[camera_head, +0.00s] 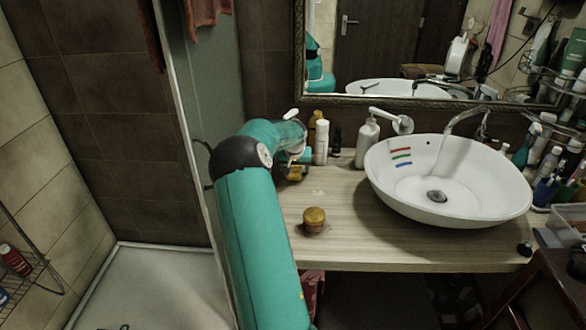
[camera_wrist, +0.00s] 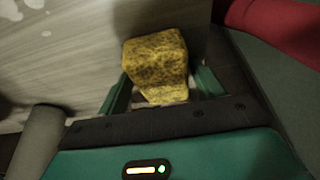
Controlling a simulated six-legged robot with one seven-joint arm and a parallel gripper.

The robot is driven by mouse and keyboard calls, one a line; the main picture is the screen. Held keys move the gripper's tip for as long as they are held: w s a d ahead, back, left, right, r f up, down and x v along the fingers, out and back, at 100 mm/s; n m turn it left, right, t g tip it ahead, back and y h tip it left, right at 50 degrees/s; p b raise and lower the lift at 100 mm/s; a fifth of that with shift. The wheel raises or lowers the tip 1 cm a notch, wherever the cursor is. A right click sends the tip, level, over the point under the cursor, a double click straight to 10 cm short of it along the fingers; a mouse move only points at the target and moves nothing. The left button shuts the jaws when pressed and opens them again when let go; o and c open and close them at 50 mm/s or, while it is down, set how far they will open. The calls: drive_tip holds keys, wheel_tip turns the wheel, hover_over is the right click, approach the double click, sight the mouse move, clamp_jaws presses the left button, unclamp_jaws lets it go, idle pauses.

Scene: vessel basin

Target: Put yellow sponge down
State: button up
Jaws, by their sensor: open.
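The yellow sponge (camera_wrist: 155,55), a speckled block, is between and just beyond the fingertips of my gripper (camera_wrist: 160,82) in the wrist view. The green fingers stand apart on either side of it, with dark gaps showing beside it. The sponge appears to rest on the wooden counter, though its underside is hidden. In the head view my gripper (camera_head: 293,168) is low over the counter's left end, partly hidden by my arm. A small yellow patch of the sponge (camera_head: 297,171) shows there.
A round gold-lidded jar (camera_head: 314,220) stands on the counter (camera_head: 345,240) in front of my gripper. A white bottle (camera_head: 321,142) and soap dispenser (camera_head: 367,142) stand behind. The white basin (camera_head: 450,190) is to the right. The middle front of the counter is clear.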

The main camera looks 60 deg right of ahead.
drive_tip(key=v, duration=1.2)
drive_tip(key=shift+a, duration=0.15)
drive_tip(key=shift+r, duration=0.1)
